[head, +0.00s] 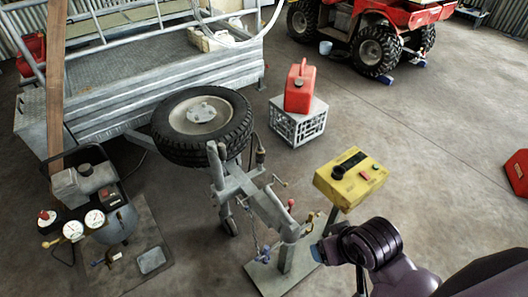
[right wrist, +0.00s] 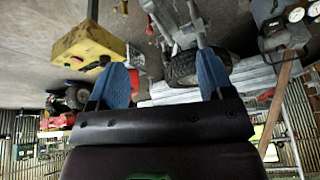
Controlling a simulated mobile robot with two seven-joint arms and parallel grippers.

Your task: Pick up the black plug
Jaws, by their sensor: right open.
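A black piece (head: 350,161), which looks like the black plug, lies on top of the yellow box (head: 334,188), beside a small red switch. My right gripper (head: 318,252) comes in from the lower right, below the yellow box and apart from it. That view also shows the yellow box (right wrist: 85,44) at the upper left. I cannot make out the plug clearly there. My left gripper is not in view.
A grey metal trailer hitch (head: 265,205) with a spare tyre (head: 203,124) stands left of the yellow box. A red fuel can (head: 300,86) sits on a grey crate (head: 297,125) behind it. A compressor with gauges (head: 95,200) stands at the left.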

